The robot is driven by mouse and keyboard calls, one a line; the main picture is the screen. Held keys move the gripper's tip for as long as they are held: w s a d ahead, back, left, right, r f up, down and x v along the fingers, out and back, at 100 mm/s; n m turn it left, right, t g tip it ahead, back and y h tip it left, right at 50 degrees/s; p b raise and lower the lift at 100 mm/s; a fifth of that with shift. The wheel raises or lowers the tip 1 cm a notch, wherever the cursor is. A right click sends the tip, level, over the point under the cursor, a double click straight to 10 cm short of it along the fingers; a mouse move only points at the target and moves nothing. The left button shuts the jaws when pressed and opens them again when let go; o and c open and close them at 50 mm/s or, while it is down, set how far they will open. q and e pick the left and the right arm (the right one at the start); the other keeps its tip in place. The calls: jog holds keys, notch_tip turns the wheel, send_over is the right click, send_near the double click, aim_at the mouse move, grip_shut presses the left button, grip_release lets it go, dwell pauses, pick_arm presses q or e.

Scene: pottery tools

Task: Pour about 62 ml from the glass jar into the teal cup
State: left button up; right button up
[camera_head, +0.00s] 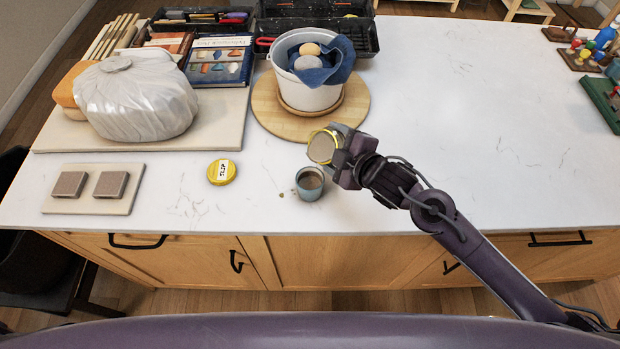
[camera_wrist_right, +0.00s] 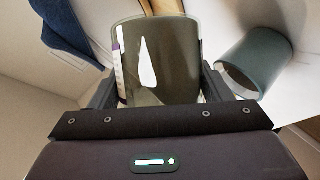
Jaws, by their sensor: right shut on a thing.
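My right gripper (camera_head: 343,160) is shut on the glass jar (camera_head: 322,147), which has a yellow rim and grey-brown contents. The jar is tilted, its mouth turned toward the head camera, above and slightly right of the teal cup (camera_head: 310,185). The cup stands upright on the counter near its front edge, with grey-brown contents inside. In the right wrist view the jar (camera_wrist_right: 150,75) sits between the fingers, and the cup (camera_wrist_right: 254,68) is apart from it on the right. I cannot make out a stream between them. My left gripper is not in view.
A yellow labelled lid (camera_head: 222,172) lies left of the cup, with a small speck between them. A white bucket (camera_head: 306,97) stands on a round board (camera_head: 262,112) behind. A wrapped lump (camera_head: 135,98) and two tiles on a board (camera_head: 91,205) are left.

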aim_at(329, 144)
jog(key=shift+b, duration=0.45)
jog(key=shift+w+r+p, duration=0.1)
jog(key=shift+r+p, duration=0.1)
jog(key=shift+p, duration=0.15)
jog(key=r+m+g+y+p, duration=0.1)
jog(key=p, duration=0.5)
jog(key=shift+d+r+m, duration=0.1)
jog(key=shift+r+m, duration=0.2)
jog(key=shift+w+d+f+m+y+p, duration=0.3)
jog(key=shift+f+m+p, duration=0.1)
jog(key=shift+f, duration=0.1)
jog(key=shift+w+d+f+g, duration=0.1)
jog(key=shift+w+f+g, duration=0.05)
jog(key=shift+f+g, duration=0.25)
jog(key=shift+w+d+f+m+g+y+b, duration=0.15)
jog(key=shift+w+d+f+m+y+b, duration=0.15)
jog(key=shift+f, duration=0.25)
jog(key=shift+w+d+f+m+g+y+b, duration=0.1)
jog(key=shift+f+m+g+y+b, duration=0.1)
jog(key=shift+f+m, duration=0.25)
jog(key=shift+w+d+f+m+g+y, duration=0.1)
jog(key=shift+f+m+g+y, duration=0.1)
jog(key=shift+f, duration=0.1)
jog(key=shift+w+d+f+m+g+y, duration=0.1)
jog(key=shift+f+m, duration=0.05)
jog(key=shift+f, duration=0.15)
jog(key=shift+b, duration=0.3)
